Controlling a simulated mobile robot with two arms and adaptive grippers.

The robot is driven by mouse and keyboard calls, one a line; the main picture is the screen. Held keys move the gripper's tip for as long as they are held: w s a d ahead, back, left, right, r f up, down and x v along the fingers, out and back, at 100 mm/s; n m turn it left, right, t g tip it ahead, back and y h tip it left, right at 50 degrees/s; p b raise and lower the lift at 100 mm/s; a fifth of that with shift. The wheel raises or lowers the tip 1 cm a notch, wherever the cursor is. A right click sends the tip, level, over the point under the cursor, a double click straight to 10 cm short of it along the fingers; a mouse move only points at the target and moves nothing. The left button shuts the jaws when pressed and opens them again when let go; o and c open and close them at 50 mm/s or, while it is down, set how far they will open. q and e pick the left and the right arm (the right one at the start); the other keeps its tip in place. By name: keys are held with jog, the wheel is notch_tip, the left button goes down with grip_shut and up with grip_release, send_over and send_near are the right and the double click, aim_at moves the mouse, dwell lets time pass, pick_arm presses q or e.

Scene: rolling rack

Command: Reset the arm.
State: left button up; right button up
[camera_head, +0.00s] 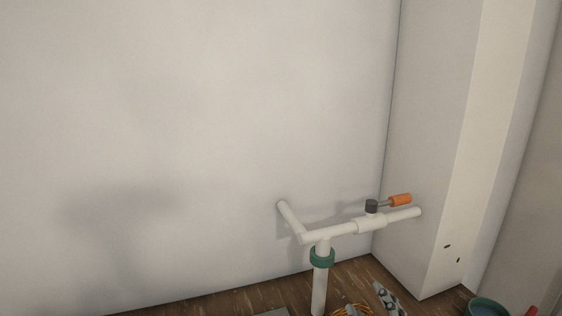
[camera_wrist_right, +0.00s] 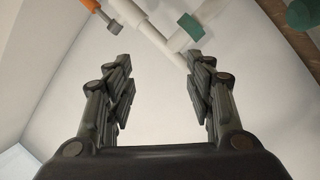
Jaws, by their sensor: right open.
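My right gripper (camera_wrist_right: 160,62) is open in the right wrist view, its two dark fingers spread wide with nothing between them. Past the fingertips, the white pipe (camera_wrist_right: 150,32) and its green collar (camera_wrist_right: 190,27) show. The orange valve handle (camera_wrist_right: 78,5) shows at the upper left there. In the head view the pipe (camera_head: 330,232) stands at the lower right, with the orange handle (camera_head: 400,200) on a dark knob (camera_head: 371,206) and the green collar (camera_head: 322,258) below. The gripper is apart from the pipe. My left gripper is not in view.
A plain wall (camera_head: 190,130) fills the left, with a pillar (camera_head: 430,150) to the right of the pipe. The wooden floor (camera_head: 215,302) shows along the bottom. A teal container (camera_head: 487,307) and orange cable (camera_head: 352,310) lie low at the right, partly cut off.

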jog(key=s+d+f+m+g+h, duration=0.1)
jog(key=s+d+f+m+g, duration=0.15)
jog(key=s+f+g, duration=0.4)
jog(key=s+d+f+m+g+h, duration=0.1)
jog(key=s+f+m, duration=0.25)
jog(key=f, duration=0.55)
jog(key=s+f+m+g+y, duration=0.15)
jog(key=s+f+g, duration=0.55)
jog(key=s, duration=0.7)
notch_tip(320, 180, down, 33)
jog(key=s+b, duration=0.2)
jog(key=b, duration=0.4)
jog(key=s+d+f+g+b, duration=0.1)
jog(key=s+f+b, duration=0.1)
jog(key=s+f, duration=0.6)
jog(key=s+d+f+g+b, duration=0.1)
jog(key=s+f+b, duration=0.1)
jog(key=s+f, duration=0.6)
notch_tip(320, 180, down, 4)
jog(key=shift+s+d+f, duration=0.25)
jog(key=shift+s, duration=0.15)
jog(key=shift+h, duration=0.25)
